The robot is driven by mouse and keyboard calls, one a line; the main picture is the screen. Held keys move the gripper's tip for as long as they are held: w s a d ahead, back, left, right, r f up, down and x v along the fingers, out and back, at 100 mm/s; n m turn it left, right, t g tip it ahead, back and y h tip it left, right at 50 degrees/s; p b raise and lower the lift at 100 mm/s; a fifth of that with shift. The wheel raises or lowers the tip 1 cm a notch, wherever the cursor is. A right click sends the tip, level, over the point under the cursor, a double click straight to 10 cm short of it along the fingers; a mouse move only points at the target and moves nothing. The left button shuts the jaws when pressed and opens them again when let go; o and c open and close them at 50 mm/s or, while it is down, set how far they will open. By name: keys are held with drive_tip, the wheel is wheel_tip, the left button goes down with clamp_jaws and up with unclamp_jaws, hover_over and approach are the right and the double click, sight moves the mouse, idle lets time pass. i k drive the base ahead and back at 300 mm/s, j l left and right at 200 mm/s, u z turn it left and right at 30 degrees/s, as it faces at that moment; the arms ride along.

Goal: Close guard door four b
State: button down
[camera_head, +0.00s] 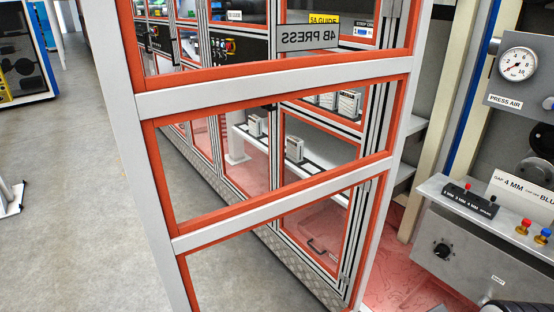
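The guard door (290,198) stands open close in front of me, a grey metal frame with orange edging and clear panels. Its sign (307,37) reads "4B PRESS" in mirror writing, so I see the door's back side. The door slants across the middle of the view; its lower end is cut off by the picture's bottom edge. A dark bar handle (322,250) shows through the lower panel; I cannot tell which door it belongs to. My gripper is not in view.
On the right are a pressure gauge (518,64) marked "PRESS AIR" and a grey shelf (440,186) with a black block (469,200) and coloured knobs. Guarded machine cells stand behind the door. Grey floor (65,180) is clear on the left. A blue-framed cabinet (24,55) stands far left.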

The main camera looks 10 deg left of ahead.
sight(137, 104)
drive_tip(key=k+j+z, duration=0.15)
drive_tip(key=j, duration=0.25)
drive_tip(key=k+j+z, duration=0.2)
drive_tip(key=j, duration=0.25)
drive_tip(key=j+z, duration=0.15)
drive_tip(key=j, duration=0.25)
drive_tip(key=k+j+z, duration=0.35)
drive_tip(key=j, duration=0.3)
drive_tip(key=j+z, duration=0.2)
drive_tip(key=j, duration=0.3)
drive_tip(key=k+j+z, duration=0.2)
drive_tip(key=j, duration=0.25)
drive_tip(key=j+z, duration=0.15)
drive_tip(key=j, duration=0.35)
drive_tip(key=k+j+z, duration=0.2)
drive_tip(key=j, duration=0.25)
drive_tip(key=j+z, duration=0.35)
drive_tip(key=j, duration=0.7)
drive_tip(key=k, duration=0.05)
